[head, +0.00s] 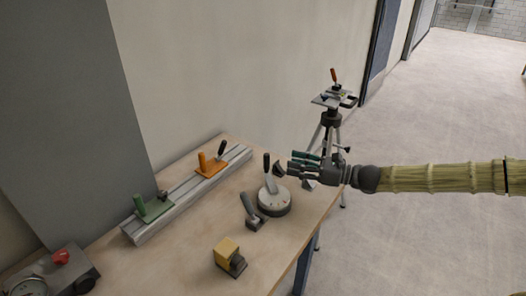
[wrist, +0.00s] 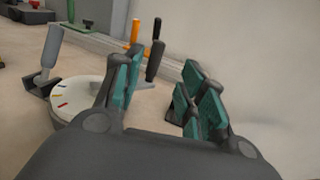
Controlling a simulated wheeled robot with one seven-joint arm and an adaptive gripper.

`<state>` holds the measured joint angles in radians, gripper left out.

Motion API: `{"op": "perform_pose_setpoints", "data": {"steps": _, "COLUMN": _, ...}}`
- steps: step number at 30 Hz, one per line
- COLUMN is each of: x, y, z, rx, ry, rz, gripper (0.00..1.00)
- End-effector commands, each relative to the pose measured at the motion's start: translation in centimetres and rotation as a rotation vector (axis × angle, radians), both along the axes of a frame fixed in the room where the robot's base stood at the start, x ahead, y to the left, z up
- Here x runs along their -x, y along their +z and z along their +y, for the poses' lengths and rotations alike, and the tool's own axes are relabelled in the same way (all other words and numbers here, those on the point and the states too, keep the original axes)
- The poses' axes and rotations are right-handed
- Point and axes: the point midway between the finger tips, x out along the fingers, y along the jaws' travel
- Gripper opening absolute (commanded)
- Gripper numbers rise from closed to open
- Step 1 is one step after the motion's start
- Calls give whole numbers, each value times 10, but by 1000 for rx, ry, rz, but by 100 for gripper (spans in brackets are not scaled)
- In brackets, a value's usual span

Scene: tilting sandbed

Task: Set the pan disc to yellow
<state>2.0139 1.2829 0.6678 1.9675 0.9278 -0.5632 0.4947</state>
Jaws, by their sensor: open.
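The pan disc (head: 274,203) is a round pale dial on the bench, with a dark upright handle (head: 267,163) on its far side. In the wrist view the disc (wrist: 82,92) shows several small coloured marks, red and yellowish among them; my finger hides part of it. There the dark handle (wrist: 154,61) rises from a pale arm and appears between my fingers. My gripper (head: 287,167) is open and empty, just right of the handle in the head view; its teal-padded fingers (wrist: 160,82) flank the handle in the wrist view. I cannot tell which colour the disc is set to.
A grey-handled lever (head: 250,211) stands left of the disc, and a yellow block (head: 227,252) sits nearer the front. A metal rail (head: 186,194) with green and orange clamps lies along the wall. A tripod (head: 330,122) stands beyond the bench edge. Floor at right is clear.

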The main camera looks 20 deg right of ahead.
Motion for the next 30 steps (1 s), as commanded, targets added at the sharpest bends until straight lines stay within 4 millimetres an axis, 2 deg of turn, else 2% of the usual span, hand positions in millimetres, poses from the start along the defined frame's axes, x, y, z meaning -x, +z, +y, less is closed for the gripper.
{"op": "perform_pose_setpoints", "data": {"steps": 18, "x": -51, "y": -4, "z": 65, "rx": 0, "ry": 0, "rz": 6, "gripper": 41}}
{"op": "perform_pose_setpoints", "data": {"steps": 24, "x": -62, "y": -5, "z": 78, "rx": 0, "ry": -2, "rz": 6, "gripper": 41}}
{"op": "perform_pose_setpoints", "data": {"steps": 30, "x": -65, "y": -4, "z": 82, "rx": 1, "ry": -2, "rz": 4, "gripper": 41}}
